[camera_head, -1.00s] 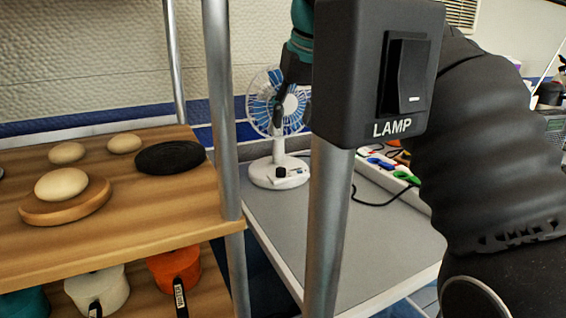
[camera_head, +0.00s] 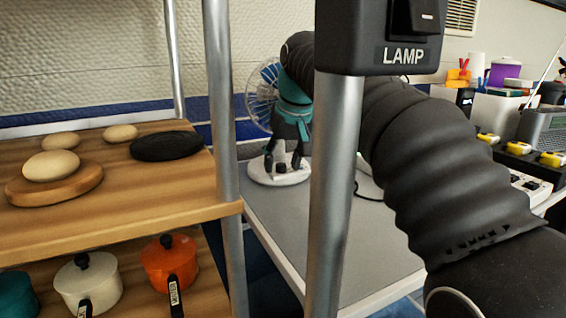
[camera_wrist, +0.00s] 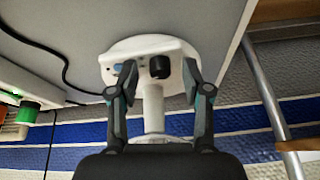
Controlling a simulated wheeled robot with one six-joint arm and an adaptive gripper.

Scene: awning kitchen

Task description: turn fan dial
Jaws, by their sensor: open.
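The white fan stands on the grey table; its blue-bladed head (camera_head: 262,95) is partly hidden behind my gripper in the head view. Its round white base (camera_head: 262,176) shows below my gripper. In the wrist view the base (camera_wrist: 150,42) appears near the top centre. The black fan dial (camera_wrist: 159,67) sits on the base, with a small blue part to its left. My gripper (camera_wrist: 149,72) is open, one finger on each side of the dial, with a gap to it on both sides. In the head view my gripper (camera_head: 283,165) points down at the base.
A black lamp switch box (camera_head: 385,55) on a metal post stands in front of the table. A wooden shelf (camera_head: 120,225) with buns and pots is at the left. A power strip (camera_wrist: 25,95) and a black cable (camera_wrist: 66,70) lie beside the fan.

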